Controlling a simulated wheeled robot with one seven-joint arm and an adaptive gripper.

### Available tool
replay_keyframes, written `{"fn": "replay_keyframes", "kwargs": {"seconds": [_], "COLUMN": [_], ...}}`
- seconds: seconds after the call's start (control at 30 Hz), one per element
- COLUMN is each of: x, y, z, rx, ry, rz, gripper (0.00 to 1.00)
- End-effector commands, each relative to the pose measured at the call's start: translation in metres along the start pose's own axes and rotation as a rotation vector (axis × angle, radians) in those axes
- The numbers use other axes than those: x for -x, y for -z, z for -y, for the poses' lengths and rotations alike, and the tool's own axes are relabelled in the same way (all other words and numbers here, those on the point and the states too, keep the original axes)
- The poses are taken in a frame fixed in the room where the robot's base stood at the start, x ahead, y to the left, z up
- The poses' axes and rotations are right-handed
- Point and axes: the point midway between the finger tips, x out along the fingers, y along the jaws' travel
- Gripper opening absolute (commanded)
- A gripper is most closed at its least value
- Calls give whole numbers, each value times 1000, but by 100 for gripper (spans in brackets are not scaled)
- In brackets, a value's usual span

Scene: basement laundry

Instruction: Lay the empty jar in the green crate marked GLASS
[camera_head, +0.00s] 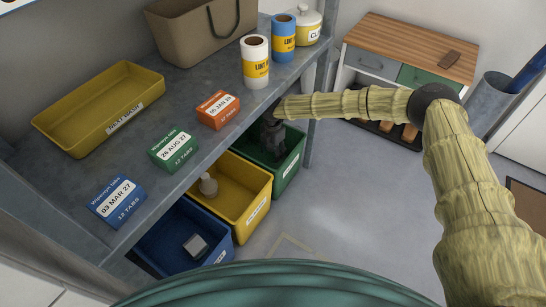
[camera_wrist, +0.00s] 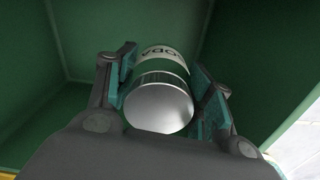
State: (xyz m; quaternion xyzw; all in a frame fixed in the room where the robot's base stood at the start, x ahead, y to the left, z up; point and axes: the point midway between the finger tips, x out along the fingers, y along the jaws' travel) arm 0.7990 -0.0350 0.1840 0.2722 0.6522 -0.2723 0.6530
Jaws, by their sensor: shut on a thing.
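The green crate (camera_head: 291,169) stands on the floor below the shelf, at the right end of a row of crates. Its green inner walls fill much of the wrist view (camera_wrist: 85,30). My gripper (camera_head: 273,143) reaches down into this crate. In the wrist view my gripper (camera_wrist: 163,70) is shut on the jar (camera_wrist: 160,103), with a finger on each side. The jar is a cylinder with a pale grey round end and a white and green label, its lettering partly cut off. The jar cannot be made out in the head view. Whether it touches the crate floor is unclear.
The shelf (camera_head: 190,165) above carries boxes, a yellow tray (camera_head: 70,130) and rolls (camera_head: 256,64). The floor (camera_head: 340,200) at right is clear.

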Motion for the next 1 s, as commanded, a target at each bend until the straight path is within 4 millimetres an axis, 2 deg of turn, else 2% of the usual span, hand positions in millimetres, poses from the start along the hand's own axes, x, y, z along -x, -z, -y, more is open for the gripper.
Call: {"fn": "replay_keyframes", "kwargs": {"seconds": [0.03, 0.17, 0.47, 1.0], "x": [-12, -26, -26, -37], "y": [0, 1, 0, 0], "z": [0, 0, 0, 0], "rx": [-1, -1, 0, -1], "ry": [1, 1, 0, 0], "rz": [-1, -2, -1, 0], "gripper": [4, 4, 4, 4]}}
